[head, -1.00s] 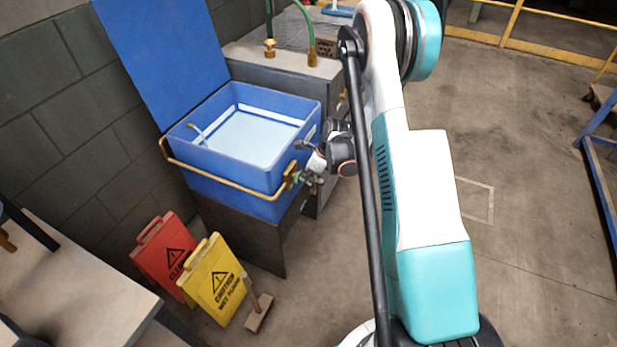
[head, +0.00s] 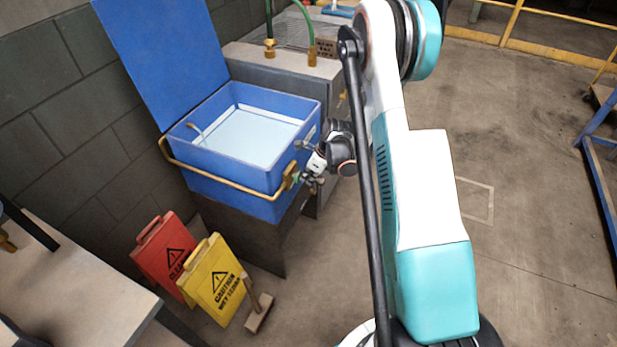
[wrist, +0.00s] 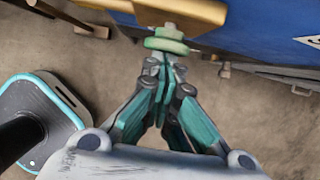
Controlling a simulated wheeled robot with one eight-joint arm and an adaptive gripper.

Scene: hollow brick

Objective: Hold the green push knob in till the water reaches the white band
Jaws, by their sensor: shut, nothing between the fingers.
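The green push knob (wrist: 168,45) sits on a short stem in front of a brass plate in the wrist view. It is small in the head view. My gripper (wrist: 163,62) is shut and empty, its fingertips against or very near the knob's face; I cannot tell how far in the knob is. In the head view my gripper (head: 308,180) is at the blue tub's front right corner. The open blue tub (head: 225,178) holds pale water (head: 243,139). The white band (head: 270,113) runs along the inner walls, with the water's edge close under it.
A brass rail (head: 220,180) runs round the tub's front. Red (head: 163,252) and yellow (head: 214,282) caution signs stand on the floor at the left, with a wooden block (head: 259,314) beside them. A table (head: 75,285) is at lower left.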

